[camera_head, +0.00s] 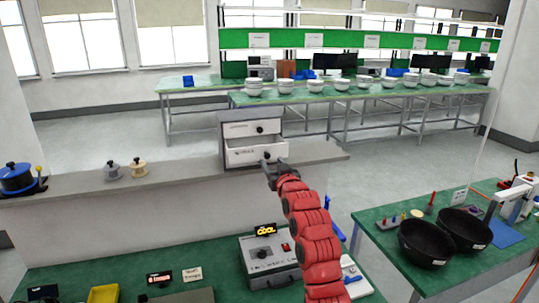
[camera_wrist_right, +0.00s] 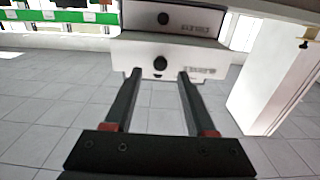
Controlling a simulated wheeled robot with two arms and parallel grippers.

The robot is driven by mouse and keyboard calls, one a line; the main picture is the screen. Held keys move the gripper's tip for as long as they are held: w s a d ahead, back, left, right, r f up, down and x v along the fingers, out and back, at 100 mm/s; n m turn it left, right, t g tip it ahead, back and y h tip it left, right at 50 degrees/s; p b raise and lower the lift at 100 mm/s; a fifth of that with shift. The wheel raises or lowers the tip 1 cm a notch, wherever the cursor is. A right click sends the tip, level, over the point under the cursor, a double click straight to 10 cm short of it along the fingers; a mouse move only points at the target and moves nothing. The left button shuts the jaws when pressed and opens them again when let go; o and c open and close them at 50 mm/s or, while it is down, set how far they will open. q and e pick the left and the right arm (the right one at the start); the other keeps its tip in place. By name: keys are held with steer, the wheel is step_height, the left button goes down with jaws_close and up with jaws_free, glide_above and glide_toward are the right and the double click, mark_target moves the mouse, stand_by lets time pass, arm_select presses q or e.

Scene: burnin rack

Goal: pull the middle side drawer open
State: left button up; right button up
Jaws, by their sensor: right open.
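A grey drawer cabinet (camera_head: 222,128) stands on a ledge in the head view. Its upper drawer (camera_head: 240,130) has a white front with a black knob and looks shut. The drawer below (camera_head: 245,157) stands out from the cabinet, with part of its inside showing. The wrist view shows this lower front (camera_wrist_right: 195,60) and its black knob (camera_wrist_right: 160,63). My right gripper (camera_head: 275,163) is at that front. It is open in the wrist view (camera_wrist_right: 157,75), its fingers on either side of the knob and apart from it. The labels are unreadable. My left gripper is not in view.
The ledge (camera_head: 190,178) also holds small spools (camera_head: 138,167) and a blue pot (camera_head: 15,178) at left. A green bench below carries a grey control box (camera_head: 268,262). A green table at right holds black bowls (camera_head: 425,243). Floor beyond the ledge is clear.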

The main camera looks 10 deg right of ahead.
mark_target(268, 157)
steer(key=shift+w+a+p, duration=0.1)
steer(key=shift+w+p, duration=0.45)
steer(key=shift+w, duration=1.25)
steer(key=shift+f, duration=0.1)
steer(key=shift+c, duration=0.3)
jaws_close()
